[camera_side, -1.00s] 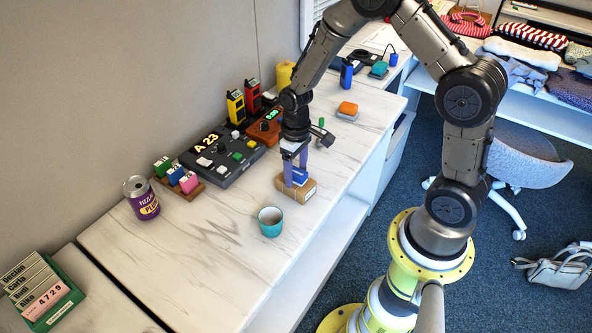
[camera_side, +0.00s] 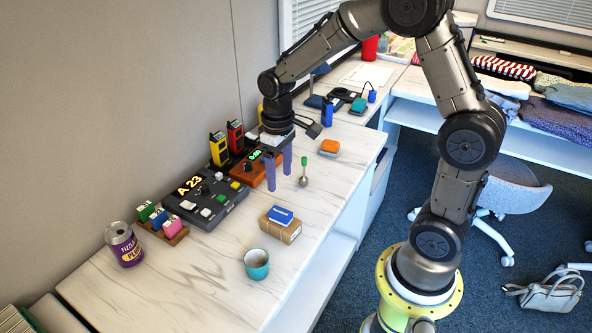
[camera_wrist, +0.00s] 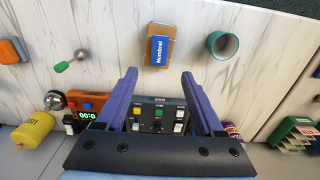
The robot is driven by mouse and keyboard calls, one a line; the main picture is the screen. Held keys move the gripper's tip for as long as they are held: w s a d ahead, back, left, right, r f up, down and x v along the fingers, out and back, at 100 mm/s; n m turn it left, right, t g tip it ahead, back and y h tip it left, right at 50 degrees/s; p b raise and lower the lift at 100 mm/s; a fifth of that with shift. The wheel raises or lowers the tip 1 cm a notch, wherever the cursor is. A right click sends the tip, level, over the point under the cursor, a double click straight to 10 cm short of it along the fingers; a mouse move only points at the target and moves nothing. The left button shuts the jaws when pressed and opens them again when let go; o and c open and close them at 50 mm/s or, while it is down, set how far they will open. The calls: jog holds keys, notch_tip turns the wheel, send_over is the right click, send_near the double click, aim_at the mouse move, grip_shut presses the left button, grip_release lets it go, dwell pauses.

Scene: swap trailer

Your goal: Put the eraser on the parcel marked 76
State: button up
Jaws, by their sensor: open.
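A blue block (camera_side: 281,215), which looks like the eraser, lies flat on top of a brown parcel (camera_side: 289,233) on the white worktop. In the wrist view the blue block (camera_wrist: 159,50) bears the word "Numbrel" and sits within the top of the parcel (camera_wrist: 162,29). I cannot read a number 76 on the parcel. My gripper (camera_side: 279,176), with two purple fingers, is open and empty, above and behind the parcel and apart from it. The wrist view shows the open gripper (camera_wrist: 158,76) with a gap between its fingertips.
A teal cup (camera_side: 257,265) stands just in front of the parcel. A dark control box (camera_side: 211,202), an orange timer box (camera_side: 268,172) and a purple can (camera_side: 124,245) line the wall side. A green-handled tool (camera_side: 304,172) and an orange block (camera_side: 330,146) lie farther back.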

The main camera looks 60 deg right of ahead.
jog(key=s+a+r+t, duration=0.2)
jog(key=s+r, duration=0.4)
jog(key=s, duration=0.3)
jog(key=s+a+r+t, duration=0.3)
jog(key=s+r, duration=0.3)
jog(key=s, duration=0.4)
jog(key=shift+r+t, duration=0.25)
jog(key=shift+t, duration=0.05)
